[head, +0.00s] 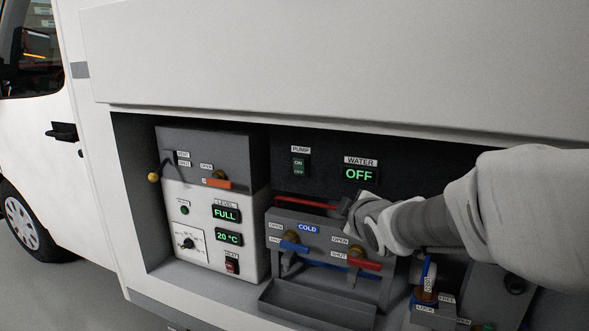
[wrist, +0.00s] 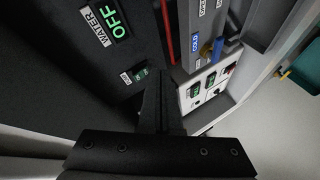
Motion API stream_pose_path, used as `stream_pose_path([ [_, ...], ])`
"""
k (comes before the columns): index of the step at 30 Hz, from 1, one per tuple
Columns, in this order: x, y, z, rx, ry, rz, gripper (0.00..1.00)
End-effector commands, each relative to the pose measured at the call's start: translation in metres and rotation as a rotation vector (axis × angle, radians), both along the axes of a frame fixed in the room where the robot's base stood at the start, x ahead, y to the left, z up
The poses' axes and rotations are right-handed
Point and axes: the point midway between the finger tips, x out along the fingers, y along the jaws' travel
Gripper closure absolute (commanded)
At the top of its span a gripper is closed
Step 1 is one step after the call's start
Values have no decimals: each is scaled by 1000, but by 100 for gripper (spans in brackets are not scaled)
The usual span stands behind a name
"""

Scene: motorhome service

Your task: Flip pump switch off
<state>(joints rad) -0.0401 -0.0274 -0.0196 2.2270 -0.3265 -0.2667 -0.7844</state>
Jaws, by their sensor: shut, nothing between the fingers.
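The pump switch (head: 299,167) is a small dark rocker marked ON above and OFF below, under a PUMP label on the dark back panel. I cannot tell which half is pressed in. In the wrist view the switch (wrist: 142,74) lies just left of my fingers, turned sideways. My gripper (head: 343,208) is shut and empty, below and right of the switch in the head view. In the wrist view the shut fingers (wrist: 163,80) point into the bay, apart from the switch as far as I can tell.
The WATER display (head: 359,174) reads OFF. A red bar (head: 305,203) runs behind the COLD valve rack (head: 308,228), with blue and red handles below my gripper. A grey and white control box (head: 185,213) stands left. The bay's upper edge overhangs.

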Motion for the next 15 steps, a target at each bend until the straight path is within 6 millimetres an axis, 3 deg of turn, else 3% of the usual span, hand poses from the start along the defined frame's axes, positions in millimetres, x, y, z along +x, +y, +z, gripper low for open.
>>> stream_pose_path([
  [6,-87,-30,1,263,223,-267,100],
  [15,-220,-38,-24,606,509,-616,100],
])
